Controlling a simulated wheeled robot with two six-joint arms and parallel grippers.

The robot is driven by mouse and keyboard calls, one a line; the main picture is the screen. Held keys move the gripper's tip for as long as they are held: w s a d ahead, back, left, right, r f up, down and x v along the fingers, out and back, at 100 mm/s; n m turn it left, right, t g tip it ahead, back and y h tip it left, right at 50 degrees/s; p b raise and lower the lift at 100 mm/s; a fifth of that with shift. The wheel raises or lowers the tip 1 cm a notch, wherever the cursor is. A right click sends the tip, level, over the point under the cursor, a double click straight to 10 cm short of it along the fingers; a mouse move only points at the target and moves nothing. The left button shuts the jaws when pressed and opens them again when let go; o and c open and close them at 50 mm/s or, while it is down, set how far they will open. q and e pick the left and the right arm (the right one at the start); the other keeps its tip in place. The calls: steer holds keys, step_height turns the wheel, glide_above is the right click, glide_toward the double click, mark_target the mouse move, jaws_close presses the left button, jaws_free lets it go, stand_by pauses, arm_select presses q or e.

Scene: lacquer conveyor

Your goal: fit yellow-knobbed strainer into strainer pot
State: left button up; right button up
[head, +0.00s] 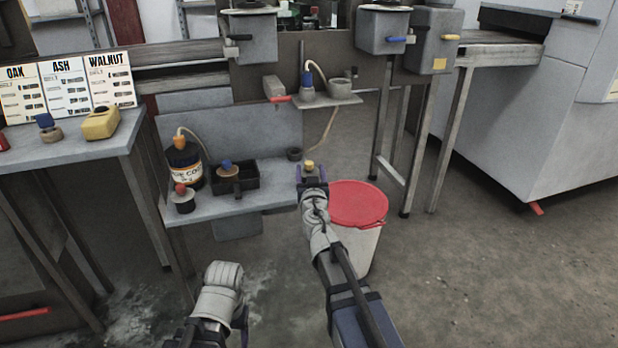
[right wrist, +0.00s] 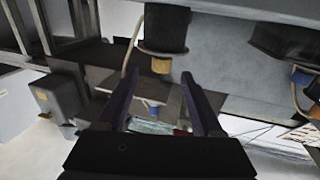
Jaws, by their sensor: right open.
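The yellow-knobbed strainer (head: 309,168) shows in the head view as a small yellow knob just beyond my right gripper (head: 311,174), whose fingers hide most of its body. In the right wrist view, which is upside down, a dark cylinder (right wrist: 165,30) with a yellow-orange knob (right wrist: 160,65) lies ahead between the lines of the fingers. My right gripper (right wrist: 160,95) is open there, with nothing between its fingers. A small grey cup (head: 341,87) on the upper shelf may be the strainer pot; I cannot tell.
The lower bench (head: 235,206) bears a black tray (head: 240,184) with a blue-knobbed piece, a red-knobbed jar (head: 184,200) and a labelled can (head: 184,165). A small dark cup (head: 294,154) stands behind. A red-lidded bucket (head: 357,203) stands right beside my right arm.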

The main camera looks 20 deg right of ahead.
mark_target(309, 166)
steer(key=x, duration=0.5)
steer(key=shift+a, duration=0.1)
steer(key=shift+s, duration=0.1)
jaws_close()
stand_by(0.3)
